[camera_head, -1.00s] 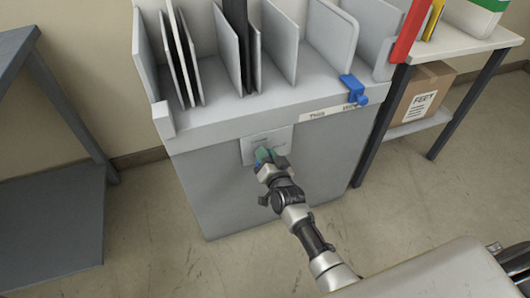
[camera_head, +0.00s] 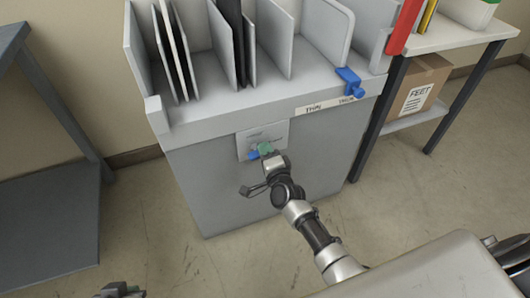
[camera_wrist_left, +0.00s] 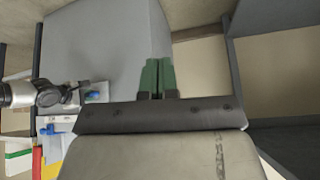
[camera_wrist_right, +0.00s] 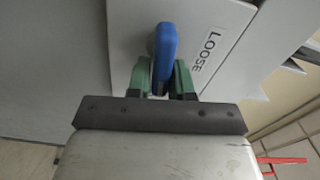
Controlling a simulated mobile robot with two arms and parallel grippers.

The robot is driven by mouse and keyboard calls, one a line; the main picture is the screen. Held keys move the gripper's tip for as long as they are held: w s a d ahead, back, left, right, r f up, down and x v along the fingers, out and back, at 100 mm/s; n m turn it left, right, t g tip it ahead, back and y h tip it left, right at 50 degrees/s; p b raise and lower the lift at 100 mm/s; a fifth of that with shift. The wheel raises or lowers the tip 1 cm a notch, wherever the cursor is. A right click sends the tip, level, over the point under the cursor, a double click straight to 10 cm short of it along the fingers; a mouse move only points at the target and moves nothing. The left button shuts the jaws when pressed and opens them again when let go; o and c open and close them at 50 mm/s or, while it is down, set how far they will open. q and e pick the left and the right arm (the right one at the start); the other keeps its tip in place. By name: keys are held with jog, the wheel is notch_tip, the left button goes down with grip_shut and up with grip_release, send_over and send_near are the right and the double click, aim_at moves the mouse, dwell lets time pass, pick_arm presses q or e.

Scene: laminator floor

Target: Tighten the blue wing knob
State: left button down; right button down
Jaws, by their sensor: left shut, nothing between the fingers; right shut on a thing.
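The blue wing knob (camera_wrist_right: 166,45) stands on a light plate on the front of the grey cabinet, and shows small in the head view (camera_head: 253,154). My right gripper (camera_wrist_right: 164,80) has its green fingers on either side of the knob's wing and is shut on it. In the head view my right gripper (camera_head: 264,149) is at the plate. The word LOOSE is printed beside the knob in the right wrist view. My left gripper (camera_wrist_left: 157,78) is shut and empty, its green fingers together. It shows at the bottom left of the head view (camera_head: 121,291).
The grey cabinet (camera_head: 225,195) carries upright dividers and a blue clamp-like piece (camera_head: 349,83) near a THIN label (camera_head: 318,107). A side table (camera_head: 465,32) with a cardboard box (camera_head: 416,85) below stands right. A dark shelf unit (camera_head: 50,225) stands left.

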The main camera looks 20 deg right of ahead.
pick_arm(q)
jog(key=shift+w+d+r+t, duration=0.2)
jog(key=shift+w+t, duration=0.15)
jog(key=shift+w, duration=0.15)
jog(key=shift+w+d+r+t, duration=0.2)
jog(key=shift+w+t, duration=0.15)
jog(key=shift+w, duration=0.15)
pick_arm(e)
jog(key=shift+w+r+m, duration=0.1)
jog(key=shift+w+m, duration=0.05)
jog(key=shift+m, duration=0.65)
jog(key=c, duration=1.1)
grip_release()
jog(key=shift+r, duration=0.1)
jog(key=shift+f, duration=0.3)
pick_arm(q)
jog(key=s+a+f+g+p, duration=0.1)
jog(key=s+a+g, duration=0.1)
jog(key=s+g, duration=0.2)
jog(key=shift+s+a+f+g+y+p, duration=0.15)
jog(key=shift+s+g+y+p, duration=0.2)
jog(key=shift+s, duration=0.9)
pick_arm(e)
jog(key=s, duration=1)
jog(key=shift+s+d, duration=0.2)
jog(key=shift+s, duration=0.15)
